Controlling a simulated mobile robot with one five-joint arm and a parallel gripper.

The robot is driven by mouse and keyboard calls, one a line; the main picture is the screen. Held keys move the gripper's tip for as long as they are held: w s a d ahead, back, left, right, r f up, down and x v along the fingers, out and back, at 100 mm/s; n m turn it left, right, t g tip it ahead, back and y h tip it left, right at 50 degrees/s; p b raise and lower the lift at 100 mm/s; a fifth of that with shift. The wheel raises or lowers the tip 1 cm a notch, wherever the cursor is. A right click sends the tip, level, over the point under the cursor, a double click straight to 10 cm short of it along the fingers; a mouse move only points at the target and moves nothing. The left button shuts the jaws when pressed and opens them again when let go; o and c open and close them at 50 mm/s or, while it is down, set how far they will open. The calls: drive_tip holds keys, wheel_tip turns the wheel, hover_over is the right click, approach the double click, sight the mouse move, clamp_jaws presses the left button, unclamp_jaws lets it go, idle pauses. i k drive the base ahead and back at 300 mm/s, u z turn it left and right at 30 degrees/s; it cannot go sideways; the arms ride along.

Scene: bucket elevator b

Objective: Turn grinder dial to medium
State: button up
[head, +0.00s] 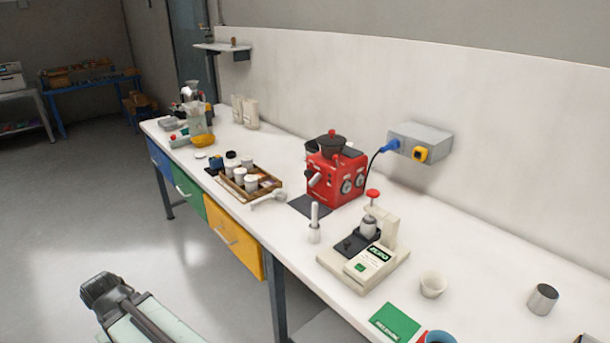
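A red boxy machine (338,178) stands on the white bench near the wall. It has a dark funnel-shaped hopper (333,145) with a red knob on top, and it looks like the grinder. Two round grey dials, a nearer one (347,187) and one by the back edge (360,180), sit on its right side. Their settings are too small to read. A dark handle sticks out of its front. Part of my arm shows at the lower left, over the floor and apart from the bench. No gripper fingers are visible.
A beige device (363,262) with a red knob stands right of the red machine. A white-handled tool (314,224) stands before it. A wooden tray (233,186) holds jars. A blue plug joins a wall box (419,140). The floor left of the bench (60,215) is clear.

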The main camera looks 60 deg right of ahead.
sight(308, 173)
drive_tip(key=u, duration=0.05)
drive_tip(key=i, duration=0.9)
drive_tip(key=z, duration=0.1)
